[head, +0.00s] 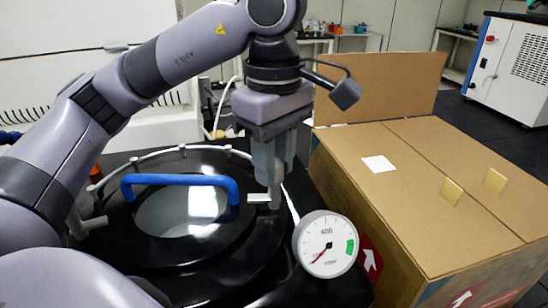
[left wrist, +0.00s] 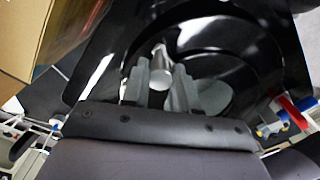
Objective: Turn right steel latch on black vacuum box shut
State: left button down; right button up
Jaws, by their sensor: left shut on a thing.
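The black vacuum box (head: 215,275) has a round lid with a glass window (head: 180,215) and a blue handle (head: 180,180). The right steel latch (head: 258,198) is a short pale bar at the right of the lid, pointing left toward the handle. My left gripper (head: 272,200) reaches down from above and is shut on this latch. In the left wrist view the latch (left wrist: 161,72) shows as a light cylinder between the fingers of the left gripper (left wrist: 164,90). The fingers partly hide the latch. My right gripper is not in view.
A round gauge (head: 326,244) stands close to the right of my left gripper. A large cardboard box (head: 420,190) fills the right side. A grey latch-like piece (head: 80,220) is at the lid's left. A white cabinet (head: 510,65) stands at the back right.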

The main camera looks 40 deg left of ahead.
pick_arm(q)
jog(key=shift+r, duration=0.1)
jog(key=c, duration=0.9)
grip_release()
jog(key=shift+r, duration=3.55)
